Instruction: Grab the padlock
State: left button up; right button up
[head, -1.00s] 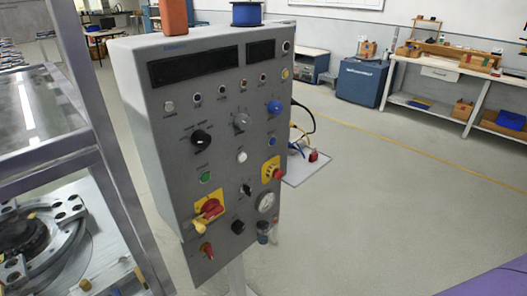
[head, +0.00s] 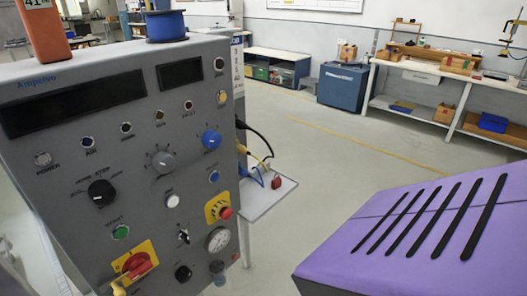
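A small red object (head: 276,182) that may be the padlock sits on the light grey side shelf (head: 262,205), right of the grey control panel (head: 130,160). It is too small to identify for certain. At the panel's lower left, a yellow piece (head: 118,289) hangs at the red rotary switch (head: 136,264) on its yellow plate. It is cut by the bottom edge, and I cannot tell whether it is a padlock. Neither of my grippers shows.
Cables hang beside the side shelf. A blue spool (head: 165,25) and an orange device (head: 43,28) stand on the panel. A purple slotted surface (head: 345,238) fills the lower right; I cannot tell whether it is mine. Open floor (head: 330,150) lies behind, before a workbench (head: 425,70).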

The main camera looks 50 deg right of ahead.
aim_at(276, 183)
jog(key=l+u, duration=0.4)
jog(key=l, duration=1.25)
jog(key=k+l+u, duration=0.15)
jog(key=l, duration=0.4)
jog(key=k+l, duration=0.1)
jog(key=l, duration=0.45)
jog(key=k+l+u, duration=0.1)
jog(key=l, duration=0.45)
